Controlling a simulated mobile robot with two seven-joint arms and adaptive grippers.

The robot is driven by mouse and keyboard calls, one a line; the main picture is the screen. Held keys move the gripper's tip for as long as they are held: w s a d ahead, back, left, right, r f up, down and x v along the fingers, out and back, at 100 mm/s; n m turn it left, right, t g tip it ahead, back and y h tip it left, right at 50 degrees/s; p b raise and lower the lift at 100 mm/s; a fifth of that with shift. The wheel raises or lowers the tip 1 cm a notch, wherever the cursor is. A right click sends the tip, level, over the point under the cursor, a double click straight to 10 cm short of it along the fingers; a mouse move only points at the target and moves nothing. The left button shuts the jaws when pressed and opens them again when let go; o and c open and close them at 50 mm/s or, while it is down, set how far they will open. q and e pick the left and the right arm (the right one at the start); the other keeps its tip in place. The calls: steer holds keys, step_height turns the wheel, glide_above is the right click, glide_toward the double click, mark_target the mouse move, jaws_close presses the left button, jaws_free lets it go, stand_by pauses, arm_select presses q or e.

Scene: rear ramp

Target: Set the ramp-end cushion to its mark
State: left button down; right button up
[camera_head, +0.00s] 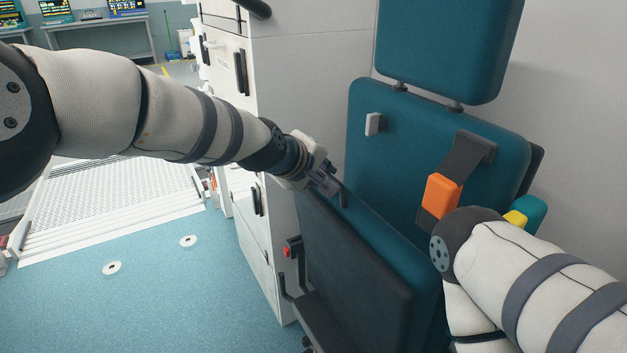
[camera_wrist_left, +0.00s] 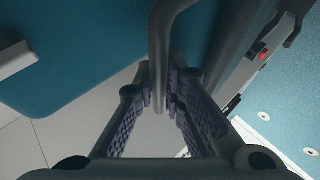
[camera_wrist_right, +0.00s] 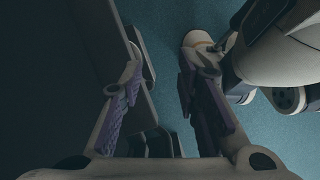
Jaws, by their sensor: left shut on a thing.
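A teal seat cushion (camera_head: 375,225) with a dark underside (camera_head: 355,265) stands tipped up against the teal backrest (camera_head: 400,175). A dark bent bar (camera_wrist_left: 158,45) shows in the left wrist view. My left gripper (camera_head: 338,190) is at the cushion's upper left corner; in the left wrist view its fingers (camera_wrist_left: 163,100) are closed around the bar. My right gripper (camera_wrist_right: 158,82) shows only in its own wrist view, with fingers apart and nothing seen between them. In the head view it is hidden, with my right arm in front of the seat's right side. I cannot make out a mark for the cushion.
An orange buckle (camera_head: 440,192) hangs on a dark strap at the backrest. White cabinets (camera_head: 240,120) stand left of the seat. A perforated ramp (camera_head: 120,195) lies at the left. Two white discs (camera_head: 112,268) (camera_head: 188,241) sit on the otherwise clear blue floor.

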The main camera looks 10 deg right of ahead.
arm_select(q)
steer(key=shift+w+d, duration=0.1)
steer(key=shift+d, duration=0.3)
steer(key=c, duration=1.7)
jaws_free()
steer(key=shift+o, duration=0.2)
steer(key=v, duration=1.2)
steer(key=shift+a, duration=0.1)
